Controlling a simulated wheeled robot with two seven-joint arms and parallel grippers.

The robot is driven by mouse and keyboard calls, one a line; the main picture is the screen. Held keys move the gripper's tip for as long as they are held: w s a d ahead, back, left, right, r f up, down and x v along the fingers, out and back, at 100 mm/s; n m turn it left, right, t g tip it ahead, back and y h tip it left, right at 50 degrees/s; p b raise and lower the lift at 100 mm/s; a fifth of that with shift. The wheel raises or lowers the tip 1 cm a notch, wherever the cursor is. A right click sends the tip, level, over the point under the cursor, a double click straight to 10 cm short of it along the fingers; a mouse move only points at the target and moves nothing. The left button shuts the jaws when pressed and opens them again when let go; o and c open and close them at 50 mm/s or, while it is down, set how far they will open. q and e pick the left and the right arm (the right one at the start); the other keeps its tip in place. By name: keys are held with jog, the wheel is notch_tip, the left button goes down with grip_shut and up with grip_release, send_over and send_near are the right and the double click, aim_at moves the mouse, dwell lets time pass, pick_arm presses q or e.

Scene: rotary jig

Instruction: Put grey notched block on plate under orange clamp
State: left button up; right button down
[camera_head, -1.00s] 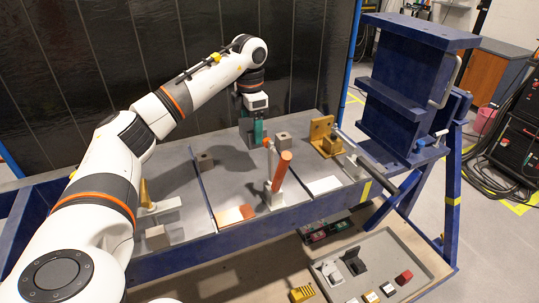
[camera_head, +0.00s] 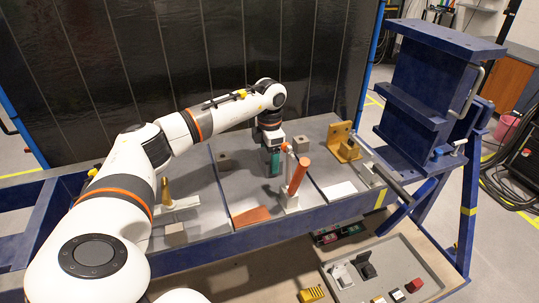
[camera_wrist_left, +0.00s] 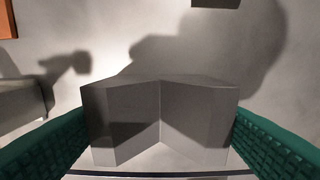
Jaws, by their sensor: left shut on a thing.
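My left gripper (camera_head: 273,163) is shut on the grey notched block (camera_wrist_left: 160,115). In the left wrist view the block sits between the two teal fingers, with its V-shaped notch at the lower middle. In the head view the block is hidden by the fingers. The orange clamp (camera_head: 299,175), with its tilted handle on a pale base, stands just right and in front of the gripper. A reddish-brown plate (camera_head: 251,216) lies on the bench at the clamp's left, at the front edge. My right gripper is not in view.
Grey-brown cubes stand at the back (camera_head: 302,144) and left (camera_head: 224,158). A yellow bracket (camera_head: 343,141) and a white plate (camera_head: 339,189) are at right. Thin dividers split the blue-edged bench. A lower tray (camera_head: 440,277) holds small parts.

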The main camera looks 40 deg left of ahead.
pick_arm(q)
jog(key=o, duration=1.3)
jog(key=shift+c, duration=0.2)
jog(key=shift+r, duration=0.4)
notch_tip(320, 180, up, 11)
jog(key=b, duration=0.2)
jog(key=shift+r+b, duration=0.2)
jog(key=shift+b, duration=0.15)
